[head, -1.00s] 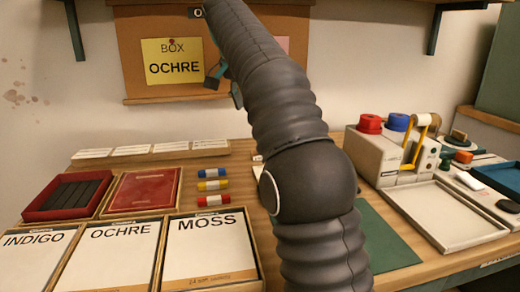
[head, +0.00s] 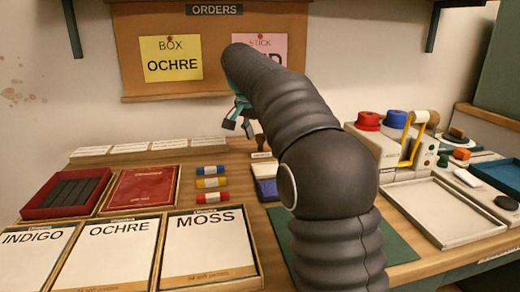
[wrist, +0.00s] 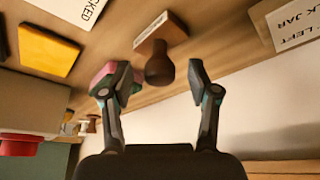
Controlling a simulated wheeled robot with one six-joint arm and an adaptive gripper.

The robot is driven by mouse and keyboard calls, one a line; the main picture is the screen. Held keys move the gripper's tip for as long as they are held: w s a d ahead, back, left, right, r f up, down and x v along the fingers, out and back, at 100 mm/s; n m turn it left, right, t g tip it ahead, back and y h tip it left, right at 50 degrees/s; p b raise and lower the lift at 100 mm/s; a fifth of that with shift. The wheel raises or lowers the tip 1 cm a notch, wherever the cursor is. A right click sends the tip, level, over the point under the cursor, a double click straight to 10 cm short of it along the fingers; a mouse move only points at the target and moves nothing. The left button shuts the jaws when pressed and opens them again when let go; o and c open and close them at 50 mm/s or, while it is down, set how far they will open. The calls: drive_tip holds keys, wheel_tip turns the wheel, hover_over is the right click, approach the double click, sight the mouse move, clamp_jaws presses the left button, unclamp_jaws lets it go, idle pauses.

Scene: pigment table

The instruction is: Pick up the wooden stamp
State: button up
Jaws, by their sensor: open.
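The wooden stamp (wrist: 160,62) shows in the wrist view, with a dark round knob handle and a pale-edged wooden base. Its knob points toward my gripper (wrist: 160,84) and appears between the two spread fingers, just beyond the tips. The fingers are open and nothing is held. In the head view my gripper (head: 238,122) hangs above the back of the table. A small dark-handled stamp (head: 261,146) stands just right of and below it, partly hidden by my arm.
A blue and white pad (head: 265,185) lies in front of the stamp. Three small coloured tubes (head: 211,183) lie to the left, near the paper trays (head: 210,250). A yellow block (wrist: 48,50) shows in the wrist view. A holder with red and blue tops (head: 390,140) stands to the right.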

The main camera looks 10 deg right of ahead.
drive_tip(key=shift+w+d+f, duration=0.1)
drive_tip(key=shift+w+f, duration=0.05)
drive_tip(key=shift+f, duration=0.35)
clamp_jaws()
drive_tip(key=shift+r, duration=0.2)
drive_tip(key=shift+r, duration=0.45)
wheel_tip(320, 180, up, 3)
drive_tip(key=shift+f, duration=0.2)
drive_tip(key=s+d+r, duration=0.7)
drive_tip(key=s, duration=0.2)
drive_tip(key=shift+s, duration=0.2)
drive_tip(key=shift+r, duration=0.1)
